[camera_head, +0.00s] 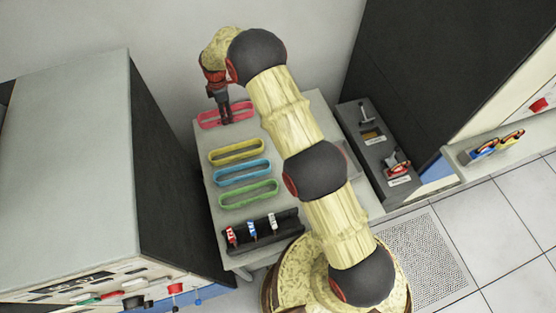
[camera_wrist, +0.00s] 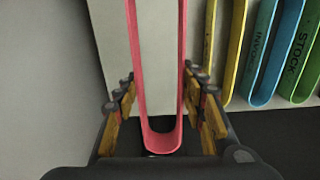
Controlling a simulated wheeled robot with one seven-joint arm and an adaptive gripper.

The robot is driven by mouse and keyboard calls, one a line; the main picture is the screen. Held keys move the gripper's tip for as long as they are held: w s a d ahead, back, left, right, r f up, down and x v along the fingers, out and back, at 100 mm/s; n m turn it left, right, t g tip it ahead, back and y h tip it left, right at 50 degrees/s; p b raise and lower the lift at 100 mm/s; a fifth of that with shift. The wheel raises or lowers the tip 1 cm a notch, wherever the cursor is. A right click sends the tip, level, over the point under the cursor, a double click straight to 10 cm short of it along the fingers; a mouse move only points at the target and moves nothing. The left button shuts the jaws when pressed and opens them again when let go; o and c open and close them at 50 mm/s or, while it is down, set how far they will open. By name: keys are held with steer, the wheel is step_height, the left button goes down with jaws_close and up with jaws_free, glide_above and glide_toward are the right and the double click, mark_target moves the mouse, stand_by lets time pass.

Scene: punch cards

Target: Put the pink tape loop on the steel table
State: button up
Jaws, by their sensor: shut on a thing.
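The pink tape loop (camera_head: 206,124) is a long, narrow loop at the far left end of the pale grey table (camera_head: 210,178) in the head view. My gripper (camera_head: 223,118) points down at it and is shut on it. In the wrist view the pink loop (camera_wrist: 161,143) runs lengthwise between the fingers of my gripper (camera_wrist: 159,80). I cannot tell whether the loop touches the tabletop or is slightly above it. My arm hides part of the table's right side.
Yellow (camera_head: 236,151), blue (camera_head: 242,172) and green (camera_head: 249,193) loops lie in a row nearer than the pink one. A black rack (camera_head: 275,235) with small tagged items stands at the front. A grey cabinet (camera_head: 70,160) stands left, a dark tray (camera_head: 377,150) right.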

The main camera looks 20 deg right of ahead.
mark_target(231, 132)
step_height(231, 132, down, 10)
steer(key=shift+f+b, duration=0.15)
steer(key=shift+b, duration=0.15)
stand_by(0.3)
steer(key=shift+f, duration=0.15)
steer(key=o, duration=0.9)
